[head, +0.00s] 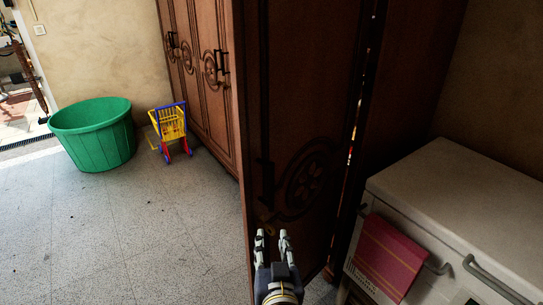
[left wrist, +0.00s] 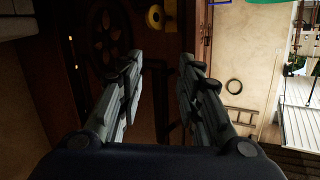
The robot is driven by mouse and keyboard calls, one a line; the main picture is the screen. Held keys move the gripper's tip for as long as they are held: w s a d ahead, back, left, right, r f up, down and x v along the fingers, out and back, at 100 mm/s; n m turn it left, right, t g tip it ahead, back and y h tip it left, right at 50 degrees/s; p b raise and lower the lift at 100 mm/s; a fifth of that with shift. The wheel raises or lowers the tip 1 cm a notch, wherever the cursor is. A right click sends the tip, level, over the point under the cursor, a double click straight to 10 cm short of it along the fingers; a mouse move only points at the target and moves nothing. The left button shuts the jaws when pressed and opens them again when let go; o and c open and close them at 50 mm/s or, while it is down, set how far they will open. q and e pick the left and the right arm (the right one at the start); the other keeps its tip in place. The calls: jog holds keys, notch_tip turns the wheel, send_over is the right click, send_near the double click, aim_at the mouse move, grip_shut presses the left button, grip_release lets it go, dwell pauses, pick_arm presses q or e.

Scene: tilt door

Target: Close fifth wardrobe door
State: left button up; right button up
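The wardrobe (head: 205,95) is dark brown wood with carved round ornaments and black handles. Its nearest door (head: 300,110) stands swung out from the front, with a narrow gap along its right edge. This door has a dark handle (head: 266,183) near its left edge and a carved rosette (head: 305,187). My left gripper (head: 272,234) is in front of the door's lower part, below the handle, fingers apart. In the left wrist view, my left gripper (left wrist: 158,75) is open, with a dark bar visible between the fingers; contact cannot be told. My right gripper is out of view.
A green tub (head: 95,138) and a yellow-blue toy cart (head: 170,130) stand on the tiled floor at the left. A white cabinet (head: 450,190) with a red cloth (head: 388,255) stands close at the right. The floor (head: 170,235) left of the door is clear.

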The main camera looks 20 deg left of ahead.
pick_arm(q)
jog(key=n+t+p, duration=0.1)
jog(key=t+p, duration=0.1)
send_near(272, 186)
jog(key=shift+y, duration=0.4)
jog(key=p+x, duration=0.3)
jog(key=x, duration=0.6)
jog(key=shift+w+p, duration=0.3)
jog(key=shift+w, duration=0.15)
jog(key=shift+w+a+f, duration=0.1)
jog(key=shift+w+a, duration=0.1)
jog(key=shift+w, duration=0.25)
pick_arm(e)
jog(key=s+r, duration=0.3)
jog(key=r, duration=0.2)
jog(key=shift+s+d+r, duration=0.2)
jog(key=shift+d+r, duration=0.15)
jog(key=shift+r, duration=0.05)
pick_arm(q)
grip_shut()
